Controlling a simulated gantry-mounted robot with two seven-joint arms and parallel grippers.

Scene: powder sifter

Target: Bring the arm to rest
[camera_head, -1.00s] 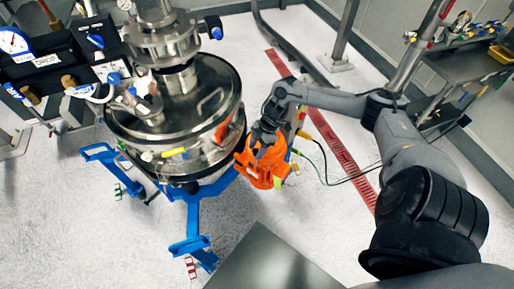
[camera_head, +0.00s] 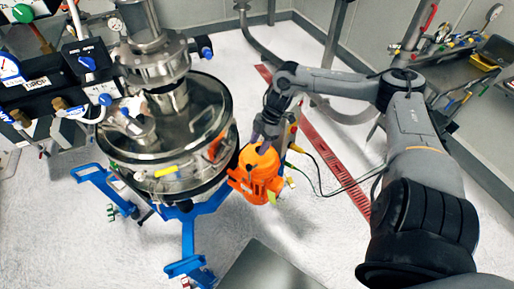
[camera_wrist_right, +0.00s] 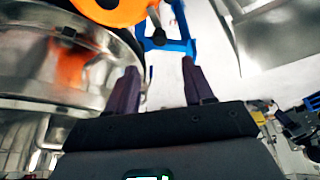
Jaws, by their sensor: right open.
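My right arm (camera_head: 410,130) comes in from the right in the head view. Its gripper (camera_head: 264,140) is at the top of an orange device (camera_head: 262,172) beside the sifter. In the right wrist view the gripper's two dark fingers (camera_wrist_right: 160,82) are spread apart, with nothing between them. The orange device (camera_wrist_right: 112,10) shows beyond the fingertips at the top edge there. The head view does not show clearly whether fingers and device touch. My left gripper is in no view.
The round steel sifter (camera_head: 160,170) stands left of the gripper on a blue frame (camera_head: 188,240). A control panel (camera_head: 55,72) is at far left. A cable (camera_head: 318,188) hangs right of the orange device. A bench (camera_head: 470,75) stands at back right; floor (camera_head: 265,225) shows below the device.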

